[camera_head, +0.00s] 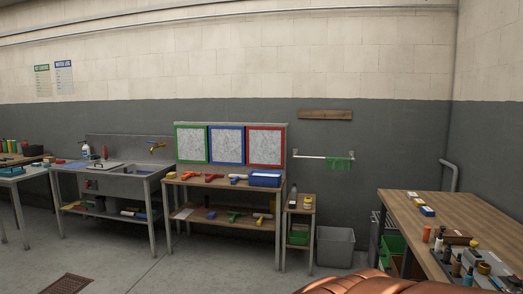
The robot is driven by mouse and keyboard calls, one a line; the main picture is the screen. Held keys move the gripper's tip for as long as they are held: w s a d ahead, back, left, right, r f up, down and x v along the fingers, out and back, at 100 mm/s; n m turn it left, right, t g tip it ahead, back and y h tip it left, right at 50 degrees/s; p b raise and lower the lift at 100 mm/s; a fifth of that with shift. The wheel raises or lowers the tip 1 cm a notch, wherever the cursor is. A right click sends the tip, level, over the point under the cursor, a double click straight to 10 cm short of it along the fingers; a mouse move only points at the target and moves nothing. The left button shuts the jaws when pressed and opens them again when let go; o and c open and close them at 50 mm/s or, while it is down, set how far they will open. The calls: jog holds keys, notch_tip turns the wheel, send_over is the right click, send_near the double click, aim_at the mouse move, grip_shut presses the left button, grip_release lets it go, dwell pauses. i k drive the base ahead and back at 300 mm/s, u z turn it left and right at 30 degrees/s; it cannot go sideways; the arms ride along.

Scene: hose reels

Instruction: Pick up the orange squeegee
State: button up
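A small orange squeegee (189,176) appears to lie on the top of the middle wooden workbench (206,186), toward its left side. A red squeegee-like tool (213,177) lies just right of it, and a blue and white one (238,179) lies further right. These tools are small in the view, so their exact shapes are hard to tell. The orange one looks uncovered and stands well away from me across the room. My gripper is not in view.
A blue bin (265,179) sits at the bench's right end. Several coloured tools lie on the lower shelf. A sink (128,183) stands left, a grey bin (335,247) right. A cluttered table (408,210) stands at the right. Open floor (195,266) lies in front.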

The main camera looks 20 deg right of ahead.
aim_at(188, 176)
jog(key=u, duration=0.1)
jog(key=i, duration=0.8)
jog(key=u, duration=0.35)
jog(key=i, duration=4.55)
jog(key=z, duration=0.75)
jog(key=i, duration=2.15)
jog(key=z, duration=0.35)
